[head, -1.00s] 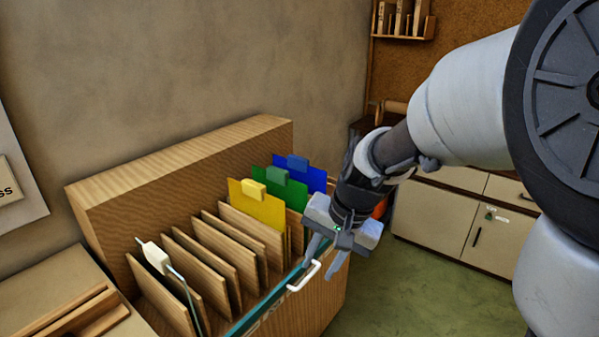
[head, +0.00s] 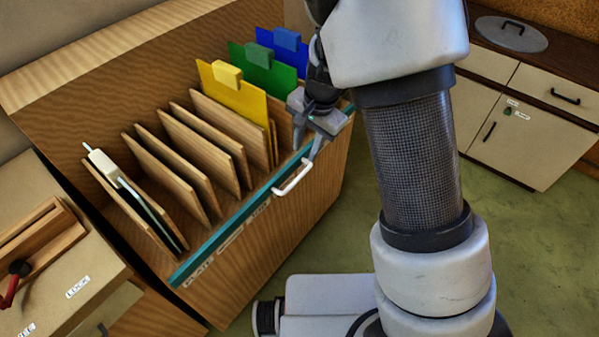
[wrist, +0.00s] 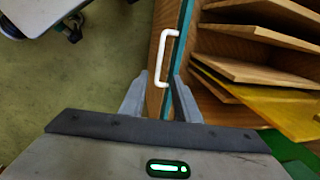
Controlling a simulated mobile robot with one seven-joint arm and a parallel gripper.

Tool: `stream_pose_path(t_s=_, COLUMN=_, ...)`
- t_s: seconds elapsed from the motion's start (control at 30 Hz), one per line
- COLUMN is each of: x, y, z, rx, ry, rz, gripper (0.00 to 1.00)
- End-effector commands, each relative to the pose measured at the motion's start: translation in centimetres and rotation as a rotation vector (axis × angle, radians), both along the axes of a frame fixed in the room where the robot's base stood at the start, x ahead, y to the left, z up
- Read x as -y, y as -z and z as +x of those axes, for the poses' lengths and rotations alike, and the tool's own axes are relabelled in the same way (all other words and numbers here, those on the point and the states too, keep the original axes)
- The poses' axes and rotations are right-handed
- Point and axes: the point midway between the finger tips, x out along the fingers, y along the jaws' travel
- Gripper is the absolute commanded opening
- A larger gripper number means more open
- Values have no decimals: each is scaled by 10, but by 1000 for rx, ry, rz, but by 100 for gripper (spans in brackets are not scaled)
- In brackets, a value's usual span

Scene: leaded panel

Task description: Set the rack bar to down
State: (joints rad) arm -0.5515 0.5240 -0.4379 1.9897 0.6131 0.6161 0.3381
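The rack bar (head: 235,226) is a teal strip along the top front edge of the wooden rack, with a white handle (head: 293,180) on its outer side. In the wrist view the white handle (wrist: 160,58) and the teal bar (wrist: 184,35) lie just beyond my fingertips. My gripper (head: 308,148) is above the bar, close to the right end of the handle. In the wrist view my gripper (wrist: 160,80) has its fingers apart, with nothing held between them. I cannot tell whether a finger touches the bar.
The rack (head: 265,245) holds several upright wooden dividers and yellow (head: 240,95), green (head: 265,70) and blue (head: 295,55) sheets. A pale clip (head: 103,163) holds a thin pane at the left. A bench with a red-knobbed lever (head: 18,270) is at far left. Cabinets (head: 525,125) stand right; green floor is clear.

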Motion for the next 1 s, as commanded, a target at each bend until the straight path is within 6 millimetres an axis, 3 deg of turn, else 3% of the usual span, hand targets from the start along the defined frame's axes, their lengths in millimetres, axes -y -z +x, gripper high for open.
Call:
stream_pose_path(t_s=0.1, x=-3, y=31, z=2, rx=-3, ry=0, rz=-3, gripper=29)
stream_pose_path(t_s=0.5, x=-15, y=109, z=12, rx=-1, ry=1, rz=-1, gripper=29)
stream_pose_path(t_s=0.7, x=-18, y=126, z=14, rx=-2, ry=1, rz=0, gripper=29)
stream_pose_path(t_s=1.0, x=-19, y=128, z=15, rx=0, ry=0, rz=0, gripper=29)
